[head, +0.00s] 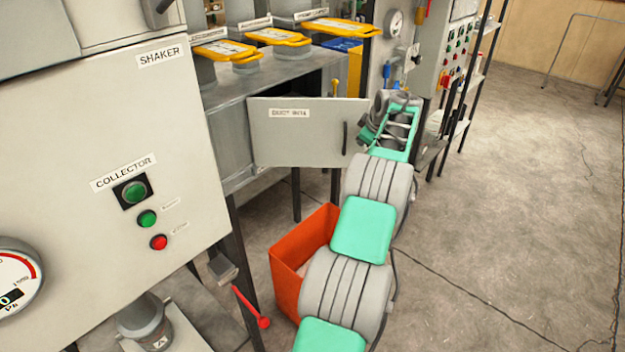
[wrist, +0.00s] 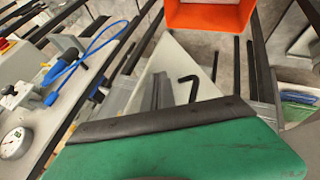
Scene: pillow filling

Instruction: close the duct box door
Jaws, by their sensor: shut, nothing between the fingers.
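The duct box door (head: 292,135) is a light grey panel with a "DUCT BOX" label, standing open and swung out from the duct box (head: 230,135) under the bench. Its black handle (head: 345,138) is near the free right edge. My gripper (head: 376,112) is beside that edge at the end of my arm, shut and empty. Its fingertips are hard to make out, and I cannot tell whether it touches the door. In the wrist view the door (wrist: 208,82) and its hooked black handle (wrist: 188,87) show beyond my green gripper body.
An orange bin (head: 290,262) stands on the floor below the door, left of my arm. Yellow-handled gate valves (head: 275,36) sit above the bench. A control panel and shelf rack (head: 452,60) stand beyond my gripper.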

